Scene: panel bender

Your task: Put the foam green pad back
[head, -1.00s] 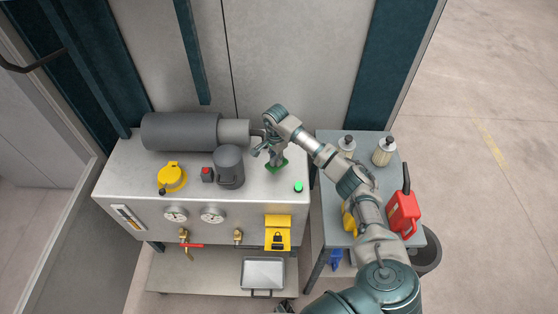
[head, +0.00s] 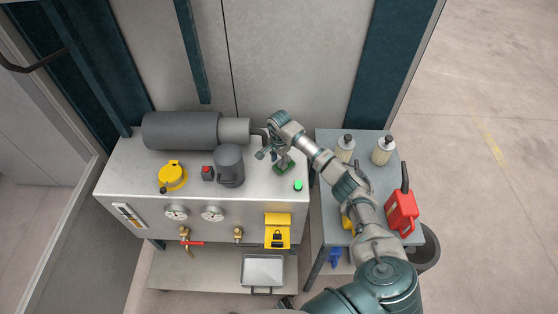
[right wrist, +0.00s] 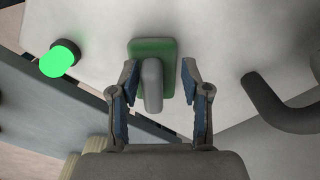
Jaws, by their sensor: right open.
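The green foam pad (head: 284,168) lies on the machine's light top, near its right edge. In the right wrist view the pad (right wrist: 138,49) shows as a green rounded plate with a grey upright handle (right wrist: 153,85). My right gripper (right wrist: 159,70) is open, with one finger on each side of the handle and gaps on both sides. In the head view my right gripper (head: 274,155) is just above the pad and hides part of it. My left gripper is not in clear view.
A glowing green button (head: 298,185) is right of the pad. A dark grey canister (head: 229,166) stands to its left. A curved grey bar (right wrist: 280,108) is beside the gripper. The side table (head: 367,147) holds bottles and a red can (head: 401,211).

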